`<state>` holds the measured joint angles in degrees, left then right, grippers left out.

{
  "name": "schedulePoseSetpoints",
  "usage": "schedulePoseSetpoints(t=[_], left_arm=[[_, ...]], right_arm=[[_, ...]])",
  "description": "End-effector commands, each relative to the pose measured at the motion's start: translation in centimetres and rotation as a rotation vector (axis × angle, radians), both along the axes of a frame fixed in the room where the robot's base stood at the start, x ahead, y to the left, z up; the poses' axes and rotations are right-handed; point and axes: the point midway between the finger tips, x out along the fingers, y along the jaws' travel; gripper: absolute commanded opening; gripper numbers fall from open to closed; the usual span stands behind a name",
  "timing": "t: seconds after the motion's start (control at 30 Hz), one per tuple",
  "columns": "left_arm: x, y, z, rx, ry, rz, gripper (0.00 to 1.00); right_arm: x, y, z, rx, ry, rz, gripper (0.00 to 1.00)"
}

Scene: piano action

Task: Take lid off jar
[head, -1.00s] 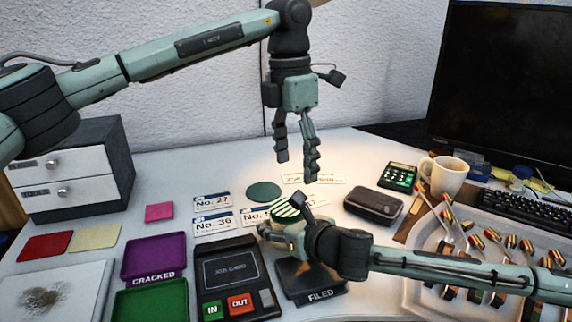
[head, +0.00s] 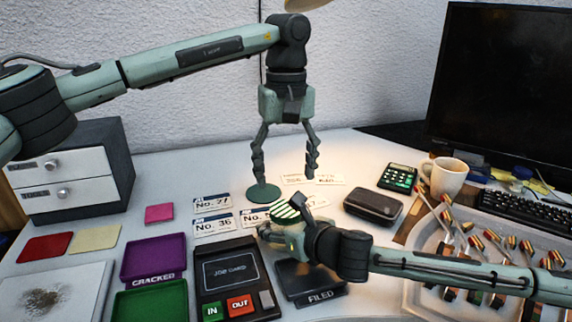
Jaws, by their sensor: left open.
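A green-and-white striped round top (head: 290,207), which looks like the jar's lid, shows just above my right gripper (head: 280,235). The jar body below it is mostly hidden by that gripper. My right gripper lies low at the jar from the right; its fingers are partly hidden, so I cannot tell whether they are closed on it. My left gripper (head: 286,180) points straight down with its fingers spread apart and nothing between them. In the picture it hangs above the striped top, apart from it.
A flat green disc (head: 262,193) lies behind the jar, with number cards (head: 212,202) around it. A dark case (head: 373,206), a calculator (head: 398,178) and a mug (head: 446,176) stand right. A job-card device (head: 232,277) and a filed tray (head: 300,281) lie in front.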

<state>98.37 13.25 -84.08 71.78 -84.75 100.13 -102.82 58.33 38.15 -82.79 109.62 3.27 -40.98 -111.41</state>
Motion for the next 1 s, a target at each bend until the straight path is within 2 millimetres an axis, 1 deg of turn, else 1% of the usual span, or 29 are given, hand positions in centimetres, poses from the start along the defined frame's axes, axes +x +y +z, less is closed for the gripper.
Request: schedulePoseSetpoints(t=[0.2, 0.4, 0.57, 0.83, 1.0], left_arm=[[-0.1, 0.0, -3.5, 0.001, 0.003, 0.002, 0.69], [0.0, 0.0, -6.0, -0.001, 0.002, 0.004, 0.69], [0.0, 0.1, -7.0, 0.000, 0.001, 0.004, 0.69], [0.0, 0.0, -7.1, -0.001, 0.000, 0.004, 0.69], [0.0, 0.0, -7.1, -0.001, 0.000, 0.004, 0.48]], right_arm=[[0.0, 0.0, 0.1, 0.001, -0.002, 0.000, 0.00], [0.0, 0.0, 0.1, 0.001, -0.002, 0.000, 0.00], [0.0, 0.0, 0.1, 0.001, -0.002, 0.000, 0.00], [0.0, 0.0, 0.1, 0.001, -0.002, 0.000, 0.00], [0.0, 0.0, 0.1, 0.001, -0.002, 0.000, 0.00]])
